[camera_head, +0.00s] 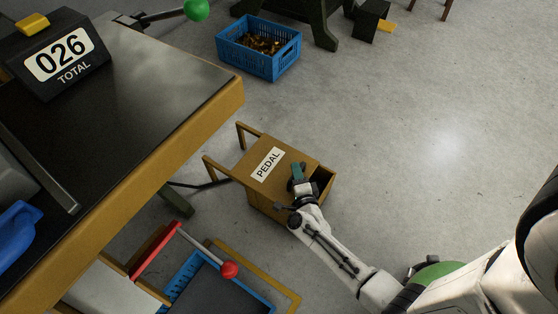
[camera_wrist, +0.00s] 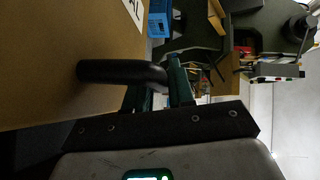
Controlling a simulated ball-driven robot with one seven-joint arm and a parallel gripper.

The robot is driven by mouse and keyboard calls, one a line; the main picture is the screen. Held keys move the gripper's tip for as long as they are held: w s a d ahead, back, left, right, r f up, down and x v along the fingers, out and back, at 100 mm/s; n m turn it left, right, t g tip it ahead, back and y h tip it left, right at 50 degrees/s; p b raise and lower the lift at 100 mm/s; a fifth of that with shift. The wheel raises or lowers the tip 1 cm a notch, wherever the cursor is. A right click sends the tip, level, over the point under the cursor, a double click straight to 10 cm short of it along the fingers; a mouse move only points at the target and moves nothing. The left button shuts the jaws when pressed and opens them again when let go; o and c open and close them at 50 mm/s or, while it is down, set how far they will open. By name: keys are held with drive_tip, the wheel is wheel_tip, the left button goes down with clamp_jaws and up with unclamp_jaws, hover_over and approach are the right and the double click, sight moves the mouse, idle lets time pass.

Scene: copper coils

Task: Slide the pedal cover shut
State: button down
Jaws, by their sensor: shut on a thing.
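The pedal cover (camera_head: 262,178) is a flat brown top on a brown box (camera_head: 268,207), with a white label reading PEDAL. A dark opening shows at the box's right end, so the cover stands partly open. My gripper (camera_head: 298,172) is at the cover's right part, in front of the opening. In the wrist view, a black handle (camera_wrist: 115,71) stands out along the brown cover surface (camera_wrist: 60,40). Its right end is between the green fingers of my gripper (camera_wrist: 165,78), which is shut on it. In the head view my gripper hides the handle.
A dark-topped table (camera_head: 130,110) with a yellow edge overhangs at left of the box. A red-knobbed lever (camera_head: 229,270) and a blue-framed tray (camera_head: 190,275) are at lower left. A blue crate (camera_head: 258,65) stands behind. The floor on the right is clear.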

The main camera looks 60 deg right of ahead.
drive_tip(key=s, duration=0.7)
drive_tip(key=shift+s+d, duration=0.1)
drive_tip(key=shift+s, duration=0.2)
drive_tip(key=shift+s, duration=0.1)
drive_tip(key=c, duration=1.1)
unclamp_jaws()
drive_tip(key=p+v, duration=0.2)
drive_tip(key=v, duration=0.8)
drive_tip(key=shift+s+a+p, duration=0.25)
drive_tip(key=shift+p, duration=0.1)
drive_tip(key=shift+w, duration=0.1)
